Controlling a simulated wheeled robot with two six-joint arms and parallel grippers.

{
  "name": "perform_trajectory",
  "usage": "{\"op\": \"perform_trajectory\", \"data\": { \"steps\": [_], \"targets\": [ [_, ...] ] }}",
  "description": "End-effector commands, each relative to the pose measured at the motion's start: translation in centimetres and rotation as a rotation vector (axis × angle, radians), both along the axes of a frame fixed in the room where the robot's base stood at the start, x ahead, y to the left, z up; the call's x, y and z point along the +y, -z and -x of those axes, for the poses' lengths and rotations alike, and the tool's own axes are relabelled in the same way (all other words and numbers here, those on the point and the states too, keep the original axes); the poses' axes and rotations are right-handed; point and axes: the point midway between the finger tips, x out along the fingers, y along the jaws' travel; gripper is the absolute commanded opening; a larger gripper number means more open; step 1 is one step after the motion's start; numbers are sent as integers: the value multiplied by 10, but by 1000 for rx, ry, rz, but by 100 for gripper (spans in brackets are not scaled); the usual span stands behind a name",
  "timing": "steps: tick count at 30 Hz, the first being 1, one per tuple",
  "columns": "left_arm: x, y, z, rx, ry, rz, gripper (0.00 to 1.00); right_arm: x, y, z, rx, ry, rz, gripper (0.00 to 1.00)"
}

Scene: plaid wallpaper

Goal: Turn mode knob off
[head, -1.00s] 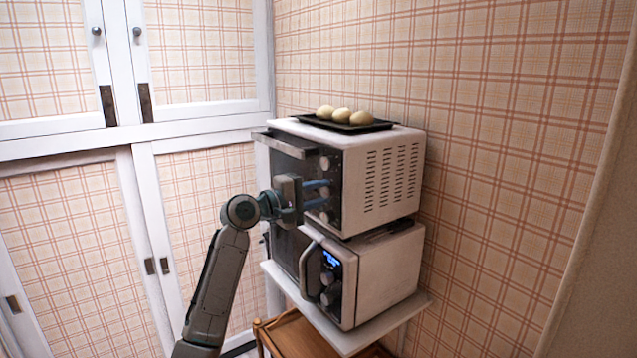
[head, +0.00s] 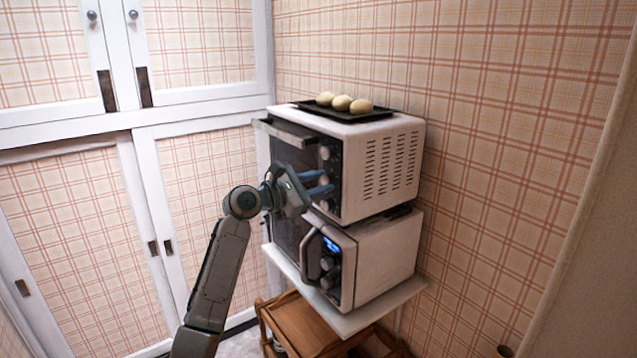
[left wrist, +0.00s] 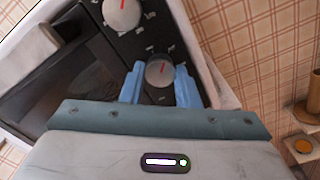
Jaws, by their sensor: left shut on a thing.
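The upper toaster oven (head: 352,170) has a dark front panel with a column of round knobs beside its door. My left gripper (head: 324,182) reaches in from the left with its blue fingers at this panel. In the left wrist view, the blue fingers stand on either side of a silver knob (left wrist: 160,72) with a red mark and are shut on it. The mark points roughly upward in that view. Another silver knob (left wrist: 121,14) with a red mark sits above it, free. The labels are too small to read, so I cannot tell which is the mode knob. My right gripper is not in view.
A microwave (head: 375,260) with a lit blue display stands under the oven, on a white shelf (head: 350,322). A black tray (head: 375,115) with several pale egg-shaped things (head: 342,103) lies on the oven. White-framed cabinets (head: 205,190) stand at the left.

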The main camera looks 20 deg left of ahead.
Motion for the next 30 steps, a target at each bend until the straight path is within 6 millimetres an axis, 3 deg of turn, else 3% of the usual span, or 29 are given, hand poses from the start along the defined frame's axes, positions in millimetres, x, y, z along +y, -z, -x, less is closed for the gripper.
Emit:
{"op": "perform_trajectory", "data": {
  "steps": [18, 30],
  "targets": [
    [-1, 2, 0, 343, 0, 438, 6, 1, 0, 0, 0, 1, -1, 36],
    [-1, 2, 1, 468, 1, 595, 6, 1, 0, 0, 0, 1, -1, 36]
  ]
}}
